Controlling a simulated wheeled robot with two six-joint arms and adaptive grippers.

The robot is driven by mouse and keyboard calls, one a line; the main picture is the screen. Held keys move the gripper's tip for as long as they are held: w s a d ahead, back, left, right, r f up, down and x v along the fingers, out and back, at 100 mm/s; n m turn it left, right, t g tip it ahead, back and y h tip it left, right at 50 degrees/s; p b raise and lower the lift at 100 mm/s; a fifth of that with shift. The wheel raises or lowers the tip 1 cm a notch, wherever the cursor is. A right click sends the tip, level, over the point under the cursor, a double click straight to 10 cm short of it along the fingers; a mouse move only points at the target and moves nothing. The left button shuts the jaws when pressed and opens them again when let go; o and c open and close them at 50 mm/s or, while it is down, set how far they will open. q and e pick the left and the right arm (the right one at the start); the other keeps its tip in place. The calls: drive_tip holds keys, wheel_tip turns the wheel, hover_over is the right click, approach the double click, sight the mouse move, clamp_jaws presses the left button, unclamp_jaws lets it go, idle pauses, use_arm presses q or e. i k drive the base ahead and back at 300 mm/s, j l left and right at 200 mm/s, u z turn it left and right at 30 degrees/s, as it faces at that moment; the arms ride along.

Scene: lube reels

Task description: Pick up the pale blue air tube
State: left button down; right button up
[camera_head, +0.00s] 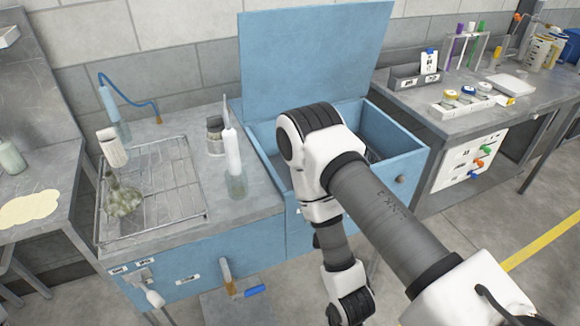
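A pale blue tube (109,104) stands upright at the back left of the grey bench, near the wall. A thin darker blue hose (133,95) arches from its top to the right and ends in a small brown tip on the bench. Nothing of mine touches either. My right arm comes in from the lower right and bends down in front of the open blue box. Its gripper is outside the view, below the lower edge. My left arm and gripper are not in view.
A wire rack (160,208) holds a greenish flask (122,197) and lies in front of the tube. A white-topped bottle (234,172) and a small jar (215,136) stand right of it. The blue box's raised lid (310,50) rises behind my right arm.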

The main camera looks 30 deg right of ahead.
sight(107, 97)
drive_tip(key=i+j, duration=0.15)
drive_tip(key=j, duration=0.25)
drive_tip(key=i+j, duration=0.15)
drive_tip(key=j, duration=0.2)
drive_tip(key=i+j+z, duration=0.25)
drive_tip(key=j+z, duration=0.2)
drive_tip(key=j, duration=0.5)
drive_tip(key=j+z, duration=0.45)
drive_tip(key=j, duration=0.5)
drive_tip(key=j+z, duration=0.45)
drive_tip(key=j, duration=0.55)
